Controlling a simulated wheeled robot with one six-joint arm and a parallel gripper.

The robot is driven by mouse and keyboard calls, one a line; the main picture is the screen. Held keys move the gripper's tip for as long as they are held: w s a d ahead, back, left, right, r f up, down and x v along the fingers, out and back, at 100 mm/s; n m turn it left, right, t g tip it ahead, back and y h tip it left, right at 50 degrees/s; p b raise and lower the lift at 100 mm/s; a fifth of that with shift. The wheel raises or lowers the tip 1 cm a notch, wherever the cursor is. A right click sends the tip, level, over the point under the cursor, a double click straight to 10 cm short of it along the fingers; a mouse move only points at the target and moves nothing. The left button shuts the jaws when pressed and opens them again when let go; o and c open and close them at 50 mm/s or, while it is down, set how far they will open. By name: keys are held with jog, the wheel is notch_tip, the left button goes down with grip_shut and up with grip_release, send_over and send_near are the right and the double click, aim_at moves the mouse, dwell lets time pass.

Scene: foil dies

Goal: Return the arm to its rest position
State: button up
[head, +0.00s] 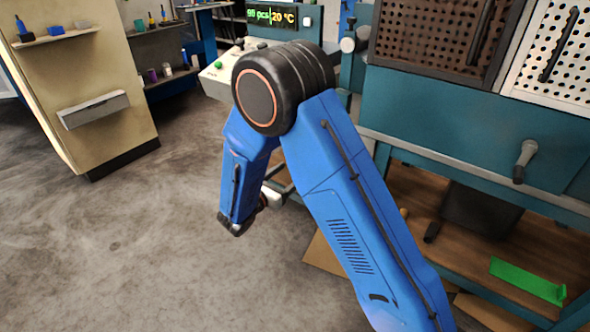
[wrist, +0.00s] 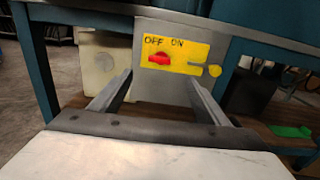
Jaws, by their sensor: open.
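My blue arm rises from the lower right of the head view, bends at a dark round joint and hangs down again. My gripper (wrist: 160,78) shows in the wrist view with its two grey fingers apart and nothing between them. Beyond the fingertips is a grey switch box with a yellow OFF/ON plate (wrist: 183,52) and a red knob (wrist: 158,59). I cannot tell how far the fingers are from the box. In the head view my gripper is mostly hidden by my arm.
A teal machine bench (head: 455,125) with perforated trays (head: 440,35) stands at the right. A grey control box with a green button (head: 218,64) and a display (head: 271,17) are behind my arm. A cream shelf unit (head: 85,75) stands at the left. The floor (head: 130,240) at lower left is clear.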

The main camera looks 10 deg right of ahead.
jog(key=shift+s+a, duration=0.15)
jog(key=shift+a, duration=0.05)
jog(key=shift+d, duration=0.1)
jog(key=s+d+r+m+g+y, duration=0.1)
jog(key=s+d+r+m+g, duration=0.35)
jog(key=s+d, duration=0.2)
jog(key=s+d+r+m+g, duration=0.3)
jog(key=s+d+m, duration=0.2)
jog(key=d, duration=0.3)
jog(key=s+d+r+m+g+y, duration=0.1)
jog(key=s+d+r+m+g, duration=0.25)
jog(key=s+d, duration=0.3)
jog(key=s+r+m+t+y, duration=0.1)
jog(key=s+m+y, duration=0.4)
jog(key=s, duration=0.5)
jog(key=s+a+r+m+t+y, duration=0.1)
jog(key=s+r+m+y, duration=0.3)
jog(key=s+m, duration=0.5)
jog(key=shift+s+a+r+t+y, duration=0.25)
jog(key=shift+s+t+y, duration=0.25)
jog(key=shift+s+y, duration=0.45)
